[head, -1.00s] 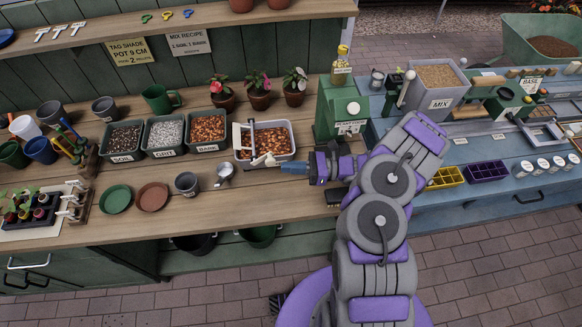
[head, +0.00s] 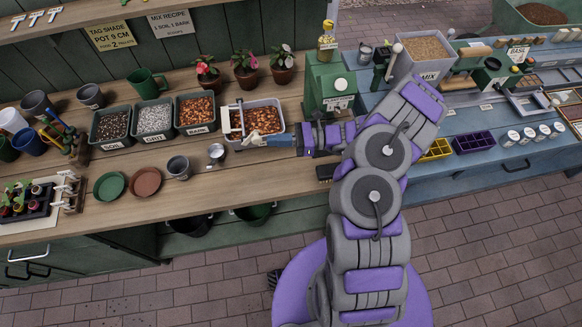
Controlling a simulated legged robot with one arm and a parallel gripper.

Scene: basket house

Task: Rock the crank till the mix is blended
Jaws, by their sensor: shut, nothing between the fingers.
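A light-grey tub (head: 279,107) of brown chunky mix stands on the wooden bench. A pale crank frame (head: 228,122) rises at its left side, and a light handle (head: 248,141) lies along its front edge. My gripper (head: 272,141) reaches in from the right at the tub's front right corner, its blue fingers shut and empty. The fingertips are close to the handle's right end; I cannot tell whether they touch it. How evenly the mix is blended is too small to tell.
Bins of soil (head: 110,124), grit (head: 154,118) and bark (head: 196,108) stand left of the tub. A small metal cup (head: 216,152) sits in front. A green dispenser (head: 330,85) stands close behind my arm. A MIX bin (head: 423,49) is on the blue bench at right.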

